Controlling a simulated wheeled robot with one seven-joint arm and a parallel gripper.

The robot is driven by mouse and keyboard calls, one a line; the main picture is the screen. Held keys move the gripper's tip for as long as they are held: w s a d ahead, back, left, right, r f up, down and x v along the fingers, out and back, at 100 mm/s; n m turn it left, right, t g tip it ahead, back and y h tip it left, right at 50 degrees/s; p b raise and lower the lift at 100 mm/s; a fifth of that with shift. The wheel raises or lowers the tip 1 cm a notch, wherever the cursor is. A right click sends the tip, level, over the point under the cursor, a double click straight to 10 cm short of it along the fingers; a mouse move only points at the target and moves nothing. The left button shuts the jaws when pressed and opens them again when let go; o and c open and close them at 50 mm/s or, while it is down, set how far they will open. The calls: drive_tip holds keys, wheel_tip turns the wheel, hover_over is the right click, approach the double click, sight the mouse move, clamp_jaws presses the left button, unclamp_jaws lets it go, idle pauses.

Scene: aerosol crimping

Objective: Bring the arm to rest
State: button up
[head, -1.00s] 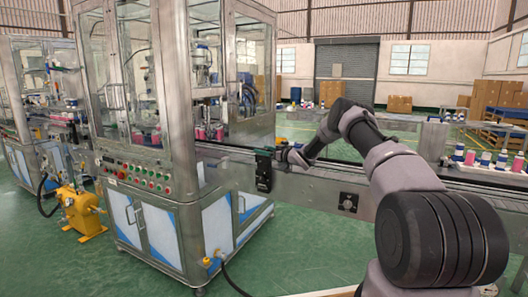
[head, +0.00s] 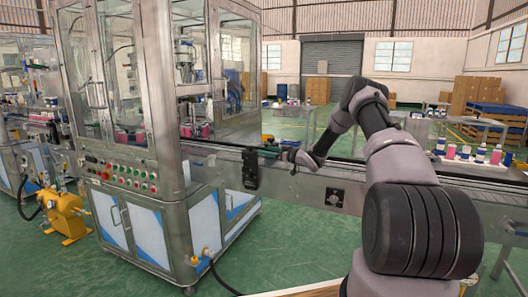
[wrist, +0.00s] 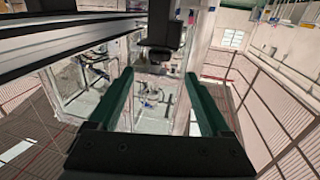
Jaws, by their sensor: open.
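My gripper (head: 262,151) is small in the head view, at the end of my bent arm, by the conveyor's near edge beside the crimping machine. In the wrist view, my gripper (wrist: 159,76) shows two green fingers spread wide apart with nothing between them. A dark box (head: 250,170) on the conveyor's side is close to the fingertips. Whether they touch the conveyor cannot be told.
The glass-walled crimping machine (head: 150,70) stands left, with pink cans (head: 197,131) inside. The conveyor (head: 310,192) runs right from it. A yellow pump (head: 64,213) is on the green floor, left.

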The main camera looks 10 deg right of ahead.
drive_tip(key=s+d+r+m+h, duration=0.1)
drive_tip(key=s+r+m+h, duration=0.3)
drive_tip(key=r, duration=0.7)
drive_tip(key=s+d+r+m+h, duration=0.1)
drive_tip(key=s+d+r+h, duration=0.3)
drive_tip(key=r, duration=0.8)
drive_tip(key=s+r+m+g+h, duration=0.15)
drive_tip(key=s+r, duration=0.25)
drive_tip(key=s, duration=0.4)
drive_tip(key=s+r+m+h, duration=0.2)
drive_tip(key=s+r+h, duration=0.15)
drive_tip(key=s, duration=0.35)
drive_tip(key=s+a+f+m+g+y, duration=0.1)
drive_tip(key=s+a+m+g, duration=0.1)
drive_tip(key=s, duration=1.5)
drive_tip(key=s+a+f+m+g+y, duration=0.2)
drive_tip(key=s+a, duration=0.2)
drive_tip(key=s, duration=1.2)
drive_tip(key=shift+s+g, duration=0.35)
drive_tip(key=shift+s, duration=0.05)
drive_tip(key=shift+f, duration=0.1)
